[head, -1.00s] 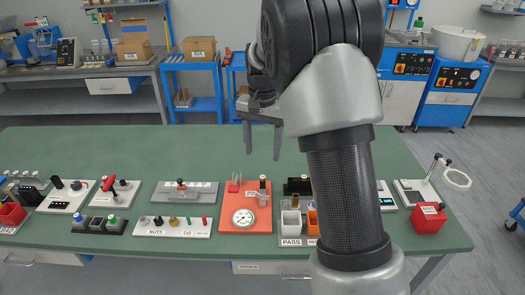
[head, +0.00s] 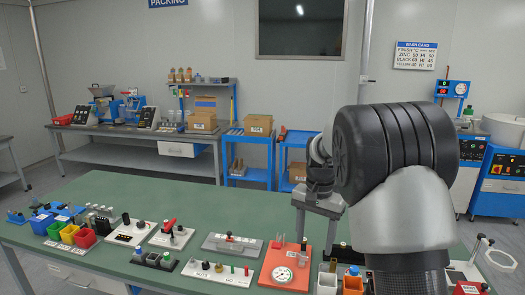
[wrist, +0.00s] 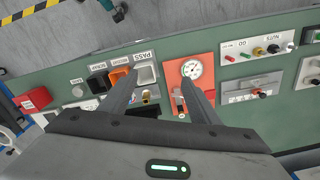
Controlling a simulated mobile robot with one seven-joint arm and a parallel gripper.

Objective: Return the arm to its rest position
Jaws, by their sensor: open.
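My gripper (head: 317,210) is at the end of my bent arm, which fills the right of the head view. The gripper points down above the green table (head: 120,190), near the orange-red board with a round dial (head: 283,274). In the wrist view the two fingers of my gripper (wrist: 160,95) are spread apart with nothing between them. Below them show the orange-red board (wrist: 174,72) and the white PASS bin (wrist: 146,74). The gripper appears to touch nothing.
Small fixtures line the table's near side, including a NUTS board (head: 219,273) and red, yellow and blue bins (head: 68,232). The table's far half is clear. Behind stand a bench with boxes (head: 202,122) and blue carts (head: 246,150).

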